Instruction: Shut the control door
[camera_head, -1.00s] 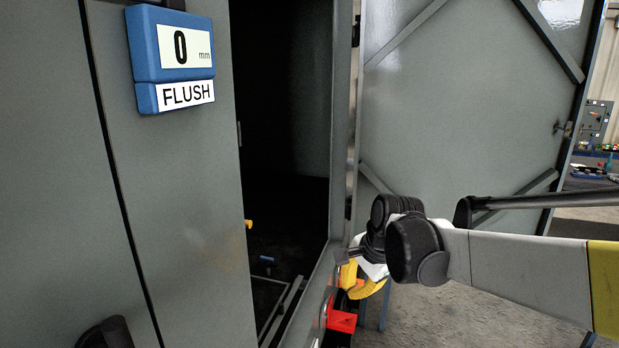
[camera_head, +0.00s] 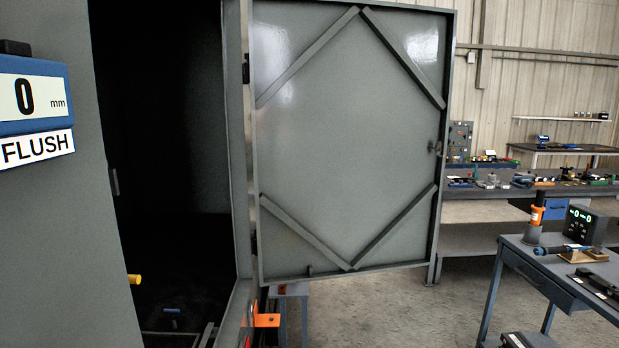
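The control door (camera_head: 350,150) is a grey metal panel with diagonal braces on its inner face. It stands wide open, swung out to the right of the dark enclosure opening (camera_head: 165,130), with its hinges at the door's left edge. A small latch (camera_head: 435,148) shows near the door's right edge. A blue gauge (camera_head: 35,108) reading 0 mm, labelled FLUSH, is on the grey front panel at the left. My gripper is not in view.
A trolley (camera_head: 575,290) with tools and a small display stands at the lower right. A long workbench (camera_head: 480,192) with many small items runs behind the door. An orange bracket (camera_head: 267,320) sticks out below the hinge side. Bare floor shows below the door.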

